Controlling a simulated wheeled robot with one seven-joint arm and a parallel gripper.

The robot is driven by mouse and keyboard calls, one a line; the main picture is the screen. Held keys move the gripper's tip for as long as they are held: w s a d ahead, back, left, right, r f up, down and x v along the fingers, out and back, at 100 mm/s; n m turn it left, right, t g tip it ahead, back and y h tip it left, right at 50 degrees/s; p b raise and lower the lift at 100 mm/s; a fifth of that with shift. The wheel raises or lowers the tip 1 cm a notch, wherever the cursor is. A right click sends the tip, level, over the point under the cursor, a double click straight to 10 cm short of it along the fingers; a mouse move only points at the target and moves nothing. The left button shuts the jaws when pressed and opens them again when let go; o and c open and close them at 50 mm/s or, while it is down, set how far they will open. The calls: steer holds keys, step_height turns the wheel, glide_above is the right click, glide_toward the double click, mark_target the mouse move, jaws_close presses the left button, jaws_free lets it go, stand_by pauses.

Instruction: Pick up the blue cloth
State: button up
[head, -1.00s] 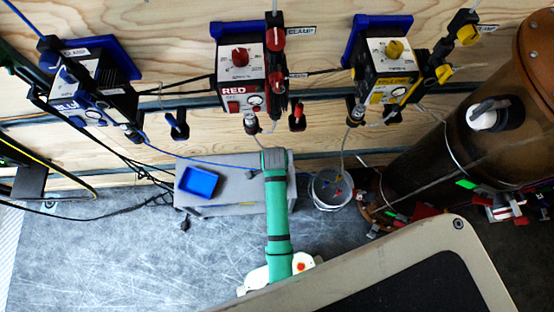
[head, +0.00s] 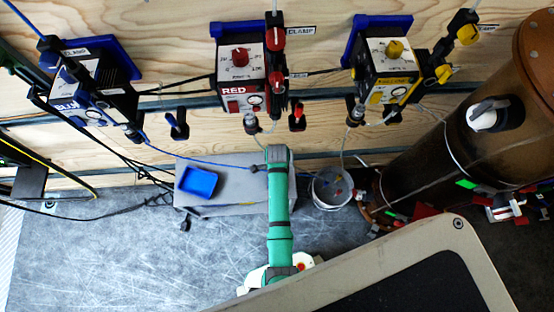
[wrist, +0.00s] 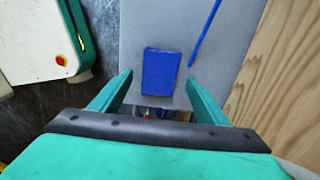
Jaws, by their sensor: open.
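The blue cloth (wrist: 160,72) appears in the wrist view as a flat blue rectangle near the end of a grey box. My gripper (wrist: 158,82) is open, with its green fingers spread to the left and right of the cloth. The cloth lies between the fingers in the picture; I cannot tell the height gap or whether they touch. In the head view, my green arm reaches over the grey box and hides the cloth and the fingertips.
A blue tray (head: 199,182) sits on the left of the grey box (head: 236,200). A blue hose (wrist: 204,34) runs close by the cloth. A bucket (head: 332,188) stands right of the box. The wooden wall (head: 175,30) carries blue, red and yellow units.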

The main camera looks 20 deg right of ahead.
steer(key=shift+f, duration=1.3)
steer(key=c, duration=1.1)
steer(key=shift+r, duration=0.1)
steer(key=shift+r, duration=0.5)
steer(key=s+r, duration=0.8)
steer(key=s, duration=0.1)
steer(key=s+r, duration=0.4)
steer(key=s, duration=0.1)
steer(key=shift+a, duration=0.15)
steer(key=shift+o, duration=0.3)
